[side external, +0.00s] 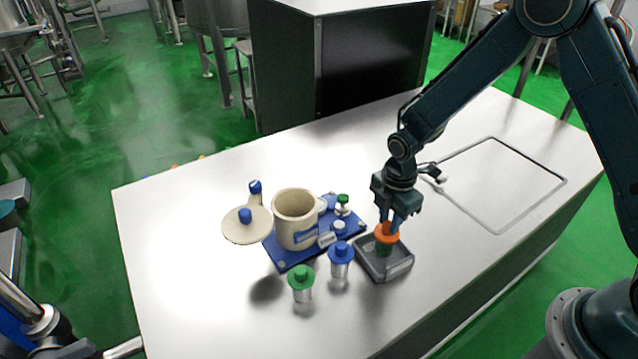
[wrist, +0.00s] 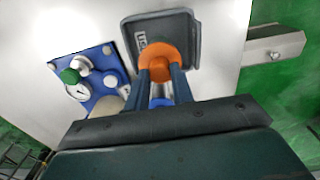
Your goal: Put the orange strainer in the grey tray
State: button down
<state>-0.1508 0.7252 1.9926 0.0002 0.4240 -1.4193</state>
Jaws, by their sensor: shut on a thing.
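The orange strainer (side external: 387,233) is between the fingers of my gripper (side external: 391,222), over the grey tray (side external: 398,270). In the wrist view the orange strainer (wrist: 159,62) shows as a round orange top between my gripper's two fingers (wrist: 163,80). The grey tray (wrist: 190,38) lies behind it there, with white lettering partly showing on its floor. My gripper is shut on the strainer. The strainer's lower part is dark in the side view, and I cannot tell whether it touches the tray floor.
Left of the tray stand a blue-topped strainer (side external: 341,254) and a green-topped one (side external: 301,279). A blue board (side external: 290,260) holds a beige jug (side external: 296,218) and small fittings. A beige lid (side external: 246,225) lies beside it. The tabletop at front left is clear.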

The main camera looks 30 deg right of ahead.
jog(key=shift+f, duration=0.65)
jog(key=shift+f, duration=0.15)
jog(key=c, duration=1.2)
grip_release()
notch_tip(320, 180, up, 12)
jog(key=shift+r, duration=0.2)
